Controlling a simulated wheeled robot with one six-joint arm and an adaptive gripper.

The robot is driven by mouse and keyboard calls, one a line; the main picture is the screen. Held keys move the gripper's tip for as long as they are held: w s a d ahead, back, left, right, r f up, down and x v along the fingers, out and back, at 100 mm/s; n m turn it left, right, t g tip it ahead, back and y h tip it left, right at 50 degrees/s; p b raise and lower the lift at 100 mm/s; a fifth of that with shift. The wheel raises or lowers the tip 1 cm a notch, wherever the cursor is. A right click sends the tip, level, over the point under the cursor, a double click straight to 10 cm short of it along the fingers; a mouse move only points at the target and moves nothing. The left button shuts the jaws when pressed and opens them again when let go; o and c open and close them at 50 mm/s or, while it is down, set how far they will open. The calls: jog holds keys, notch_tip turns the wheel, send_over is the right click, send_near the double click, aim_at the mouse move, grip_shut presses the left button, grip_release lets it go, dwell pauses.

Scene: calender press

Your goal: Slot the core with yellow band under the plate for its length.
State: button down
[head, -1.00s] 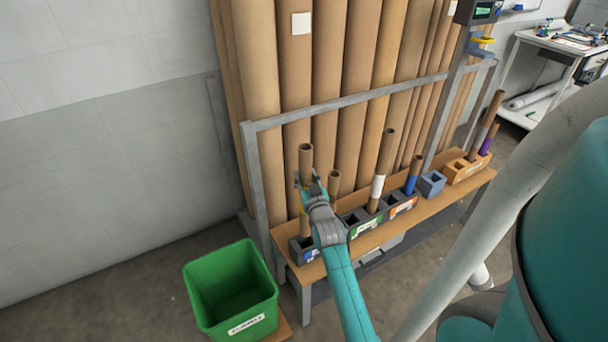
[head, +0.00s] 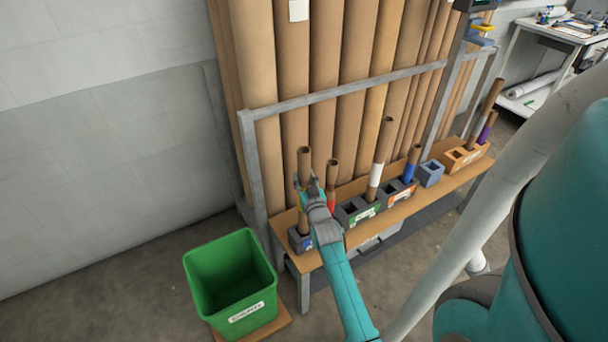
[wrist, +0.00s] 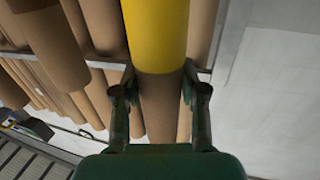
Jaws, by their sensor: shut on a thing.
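The brown core with the yellow band (head: 304,168) is upright at the left end of the wooden bench. My gripper (head: 310,186) is shut on it, and the wrist view shows a finger on each side of the core just beyond its yellow band (wrist: 157,35). The core's lower end meets a dark block with a blue plate (head: 305,243) at the bench's left end. I cannot tell how deep it sits in the block. A block with a green plate (head: 366,215) and one with an orange plate (head: 402,196) stand to the right.
Cores with red (head: 331,200), white (head: 375,174) and blue (head: 409,170) bands stand upright nearby. A rail (head: 340,90) and tall tubes stand behind. A green bin (head: 232,285) is at lower left.

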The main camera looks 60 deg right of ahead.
jog(key=shift+f, duration=2.25)
jog(key=c, duration=0.6)
grip_release()
jog(key=shift+o, duration=0.2)
jog(key=shift+f, duration=0.1)
jog(key=shift+s+a, duration=0.1)
send_near(304, 189)
jog(key=shift+s+f, duration=0.25)
jog(key=shift+f, duration=0.55)
